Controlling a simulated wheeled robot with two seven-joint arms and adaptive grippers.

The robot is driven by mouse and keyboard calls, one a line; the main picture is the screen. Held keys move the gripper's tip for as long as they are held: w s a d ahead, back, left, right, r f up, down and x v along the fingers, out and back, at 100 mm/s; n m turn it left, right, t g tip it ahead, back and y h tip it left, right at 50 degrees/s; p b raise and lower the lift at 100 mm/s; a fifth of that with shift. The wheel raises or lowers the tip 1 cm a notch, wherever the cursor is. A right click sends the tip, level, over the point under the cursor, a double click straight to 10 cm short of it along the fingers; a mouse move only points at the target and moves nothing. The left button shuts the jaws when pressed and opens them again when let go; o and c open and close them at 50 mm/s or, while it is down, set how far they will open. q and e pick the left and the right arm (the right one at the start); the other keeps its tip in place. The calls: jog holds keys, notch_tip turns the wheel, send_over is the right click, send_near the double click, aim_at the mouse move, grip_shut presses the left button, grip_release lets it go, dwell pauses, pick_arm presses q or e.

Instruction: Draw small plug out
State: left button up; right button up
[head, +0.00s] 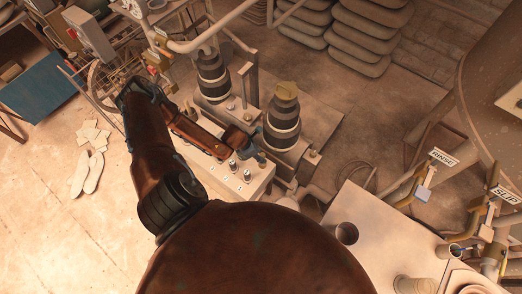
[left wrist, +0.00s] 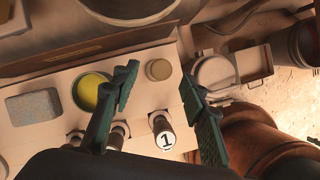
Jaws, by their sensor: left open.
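In the left wrist view a small round beige piece (left wrist: 158,69), which may be the small plug, shows on a pale surface. My left gripper (left wrist: 158,72) is open, its two dark green fingers apart on either side of this piece in the picture. I cannot tell how far above it the fingertips are. My right gripper is not in view.
A larger yellow round piece (left wrist: 92,91) and a grey block (left wrist: 33,104) lie to the left on the same surface. Several short metal posts (head: 232,166) stand on the bench. Two black-banded cylinders (head: 282,120) rise close behind my gripper.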

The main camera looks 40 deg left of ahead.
pick_arm(q)
jog(key=shift+f, duration=0.55)
jog(key=b+x, duration=0.1)
jog(key=x, duration=0.3)
jog(key=shift+s+f+b, duration=0.15)
jog(key=shift+f+b, duration=0.2)
jog(key=shift+w+f, duration=0.2)
jog(key=shift+f, duration=0.35)
grip_shut()
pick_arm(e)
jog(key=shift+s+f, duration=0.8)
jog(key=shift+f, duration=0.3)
pick_arm(q)
jog(key=shift+w, duration=0.1)
